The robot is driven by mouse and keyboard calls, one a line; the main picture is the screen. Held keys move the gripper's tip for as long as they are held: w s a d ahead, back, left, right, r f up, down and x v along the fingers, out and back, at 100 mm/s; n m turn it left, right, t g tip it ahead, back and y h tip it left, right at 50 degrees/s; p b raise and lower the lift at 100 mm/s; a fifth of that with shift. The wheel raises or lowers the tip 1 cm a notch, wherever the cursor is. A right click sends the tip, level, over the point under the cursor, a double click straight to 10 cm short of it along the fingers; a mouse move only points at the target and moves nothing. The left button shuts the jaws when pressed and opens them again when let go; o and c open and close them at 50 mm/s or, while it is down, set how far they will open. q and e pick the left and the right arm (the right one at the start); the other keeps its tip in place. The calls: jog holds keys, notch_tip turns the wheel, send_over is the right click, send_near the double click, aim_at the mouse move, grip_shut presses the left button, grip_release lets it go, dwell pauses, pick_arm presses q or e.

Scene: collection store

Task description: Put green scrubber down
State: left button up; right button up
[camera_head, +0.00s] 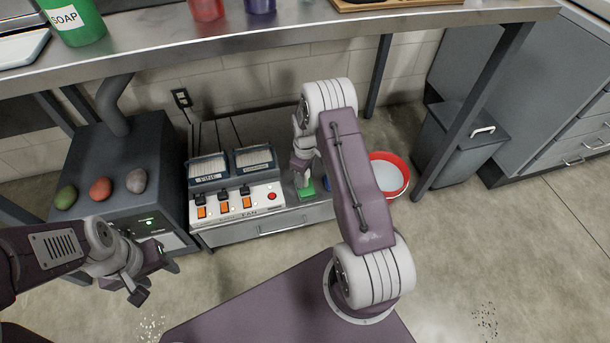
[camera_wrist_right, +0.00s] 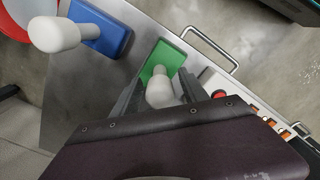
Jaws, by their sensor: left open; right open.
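The green scrubber (camera_head: 306,191) rests on the metal surface just right of the control panel. In the right wrist view the green scrubber (camera_wrist_right: 164,62) shows its flat green base and pale knobbed handle, lying on the surface. My right gripper (camera_wrist_right: 157,97) is open, its two fingers on either side of the handle; contact cannot be told. In the head view my right gripper (camera_head: 303,167) is over the scrubber, partly hidden by its arm. My left gripper (camera_head: 153,277) is open and empty at the lower left, in front of the dark box.
A blue scrubber (camera_wrist_right: 105,30) lies beside the green one. A red-rimmed bucket (camera_head: 404,174) stands to the right. The control panel (camera_head: 238,205) with orange switches is left of the scrubber. A dark box (camera_head: 128,183) carries three stones. A metal shelf (camera_head: 300,38) hangs above.

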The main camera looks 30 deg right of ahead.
notch_tip(320, 180, up, 8)
jog(key=p, duration=0.4)
jog(key=shift+f, duration=0.1)
